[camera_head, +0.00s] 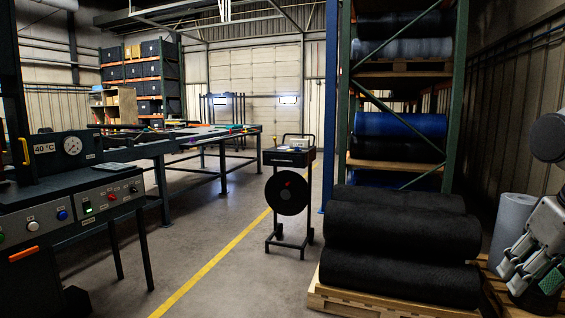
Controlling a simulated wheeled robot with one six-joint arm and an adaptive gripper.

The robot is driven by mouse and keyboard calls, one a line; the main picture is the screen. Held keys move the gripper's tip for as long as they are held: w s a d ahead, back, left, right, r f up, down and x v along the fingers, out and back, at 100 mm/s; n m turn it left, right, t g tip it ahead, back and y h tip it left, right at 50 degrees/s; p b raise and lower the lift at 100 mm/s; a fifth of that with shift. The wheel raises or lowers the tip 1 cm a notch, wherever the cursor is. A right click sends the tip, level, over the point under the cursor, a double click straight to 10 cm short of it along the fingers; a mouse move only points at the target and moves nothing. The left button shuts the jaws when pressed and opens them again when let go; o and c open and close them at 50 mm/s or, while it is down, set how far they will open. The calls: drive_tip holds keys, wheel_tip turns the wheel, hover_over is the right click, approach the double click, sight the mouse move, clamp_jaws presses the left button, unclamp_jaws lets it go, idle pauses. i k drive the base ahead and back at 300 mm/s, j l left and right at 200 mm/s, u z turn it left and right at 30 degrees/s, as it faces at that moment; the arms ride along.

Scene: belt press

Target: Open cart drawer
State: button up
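The cart (290,160) stands upright in the middle of the aisle, some way ahead. It is a dark, narrow frame with a push handle, a shallow box-like top section and a black round reel (286,192) below. A drawer front seems to show on the top section; it looks closed, but it is small in the picture. My gripper (522,268) is at the right edge, with grey metal links and green pads, far from the cart. Nothing shows between its fingers, and their gap is hard to judge.
A pallet (330,304) with black rolls (395,245) stands right of centre, between my gripper and the cart. A press (75,200) with buttons is at left. A long table (215,138) lies behind. Floor along the yellow line (215,262) is clear.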

sight(289, 156)
drive_tip(key=i+j+u, duration=0.3)
drive_tip(key=i, duration=0.15)
drive_tip(key=i+j+u, duration=0.3)
drive_tip(key=i, duration=0.15)
drive_tip(key=i+u, duration=0.4)
drive_tip(key=i, duration=1.3)
drive_tip(key=i+z, duration=0.2)
drive_tip(key=i, duration=0.25)
drive_tip(key=i+j+z, duration=0.25)
drive_tip(key=i, duration=0.2)
drive_tip(key=i+j+z, duration=0.2)
drive_tip(key=i, duration=0.2)
drive_tip(key=i+j+z, duration=0.35)
drive_tip(key=i+z, duration=0.15)
drive_tip(key=i+j+z, duration=0.7)
drive_tip(key=j+z, duration=0.25)
drive_tip(key=j, duration=0.35)
